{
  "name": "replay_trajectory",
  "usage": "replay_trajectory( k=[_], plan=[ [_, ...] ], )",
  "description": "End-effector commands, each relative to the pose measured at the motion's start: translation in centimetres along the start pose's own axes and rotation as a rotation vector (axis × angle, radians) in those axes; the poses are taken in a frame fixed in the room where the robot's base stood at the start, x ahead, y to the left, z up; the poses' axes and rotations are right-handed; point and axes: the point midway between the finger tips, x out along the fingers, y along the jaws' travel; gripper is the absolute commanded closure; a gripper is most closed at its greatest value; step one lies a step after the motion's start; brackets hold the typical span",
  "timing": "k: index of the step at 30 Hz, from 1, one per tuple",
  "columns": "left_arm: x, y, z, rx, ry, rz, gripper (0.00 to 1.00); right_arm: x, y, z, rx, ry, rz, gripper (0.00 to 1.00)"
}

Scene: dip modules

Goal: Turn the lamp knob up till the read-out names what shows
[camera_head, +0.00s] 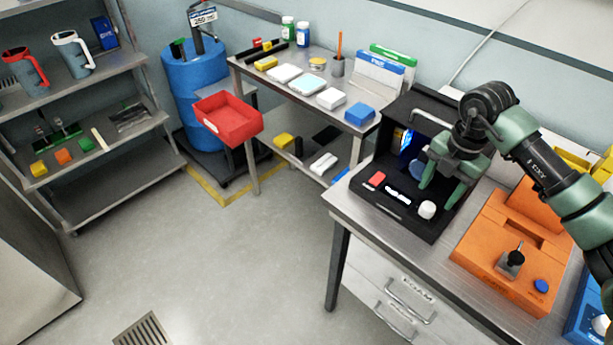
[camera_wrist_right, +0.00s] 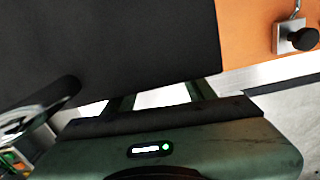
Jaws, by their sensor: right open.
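The black lamp box (camera_head: 403,218) stands on the metal bench at the right of the head view. Its front deck carries a red button (camera_head: 377,179), a bright read-out (camera_head: 398,196) whose text is too small to read, and a white knob (camera_head: 427,210). Inside its dark opening a blue-lit patch (camera_head: 406,142) shows. My right gripper (camera_head: 440,185) is open, pointing down just behind and above the knob; I cannot tell whether it touches the box. In the right wrist view a black surface (camera_wrist_right: 120,50) fills much of the picture, and the knob does not show. My left gripper is not in view.
An orange box (camera_head: 480,262) with a black-handled lever (camera_head: 512,259) and a blue button stands right of the lamp box. A blue box (camera_head: 590,310) is at the lower right. The floor in front is clear.

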Motion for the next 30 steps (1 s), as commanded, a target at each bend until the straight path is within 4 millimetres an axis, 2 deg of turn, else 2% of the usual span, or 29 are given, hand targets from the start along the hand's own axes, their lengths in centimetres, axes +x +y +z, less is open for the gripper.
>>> replay_trajectory(
  k=[3,16,30],
  plan=[
    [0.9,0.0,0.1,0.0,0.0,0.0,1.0,-2.3,0.1,0.1,-0.001,-0.004,0.005,0.45],
    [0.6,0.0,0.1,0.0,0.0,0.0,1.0,-0.3,5.1,-6.8,-0.17,0.174,0.224,0.45],
    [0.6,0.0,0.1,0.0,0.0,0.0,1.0,-0.7,9.9,-14.9,-0.296,0.374,0.514,0.45]
  ],
)
